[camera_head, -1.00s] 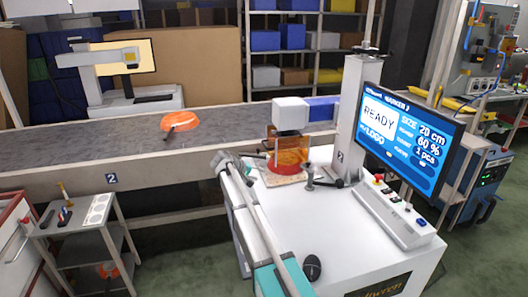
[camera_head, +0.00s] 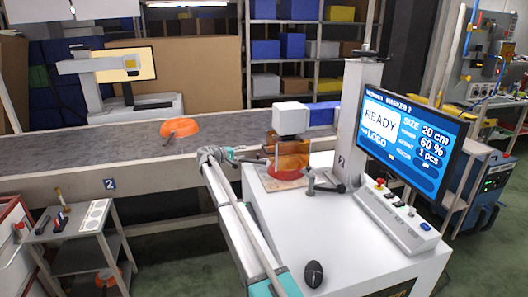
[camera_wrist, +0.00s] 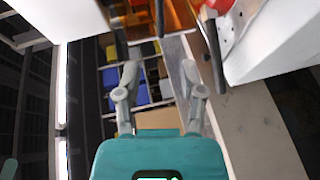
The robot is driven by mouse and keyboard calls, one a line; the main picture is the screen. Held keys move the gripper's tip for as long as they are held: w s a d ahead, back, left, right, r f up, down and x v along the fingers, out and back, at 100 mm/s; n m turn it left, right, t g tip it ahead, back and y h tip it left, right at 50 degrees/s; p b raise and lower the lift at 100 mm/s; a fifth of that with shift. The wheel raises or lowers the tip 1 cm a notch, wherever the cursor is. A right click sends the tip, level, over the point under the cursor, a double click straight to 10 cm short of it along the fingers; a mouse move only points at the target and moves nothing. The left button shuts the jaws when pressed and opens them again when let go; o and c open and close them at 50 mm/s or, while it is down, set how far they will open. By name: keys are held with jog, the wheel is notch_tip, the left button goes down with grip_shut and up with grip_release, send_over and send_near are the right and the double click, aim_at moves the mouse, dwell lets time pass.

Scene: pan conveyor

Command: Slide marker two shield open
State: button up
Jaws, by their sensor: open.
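The marker two shield (camera_head: 292,148) is a see-through orange box under the white marking head (camera_head: 290,118) on the white machine. It stands around a red-orange pan (camera_head: 286,171) on a pale plate. My gripper (camera_head: 256,160) is just left of the shield, pointing towards it. In the wrist view my gripper (camera_wrist: 159,70) has its two fingers apart with nothing held between them. The orange shield (camera_wrist: 178,14) shows at the top of that view, with a dark upright bar (camera_wrist: 160,18) beside it. I cannot tell whether the fingers touch anything.
A dark handle (camera_head: 325,188) sticks out right of the shield, near the post. The marker's screen (camera_head: 408,140) reads READY. An orange pan (camera_head: 180,127) lies on the grey conveyor (camera_head: 100,144) behind.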

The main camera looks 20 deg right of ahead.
aim_at(264, 149)
jog(key=b+x, duration=0.2)
jog(key=x, duration=1.1)
jog(key=shift+w+d+f+b, duration=0.15)
jog(key=shift+d+f+b, duration=0.1)
jog(key=shift+b, duration=0.1)
jog(key=shift+r, duration=0.1)
grip_shut()
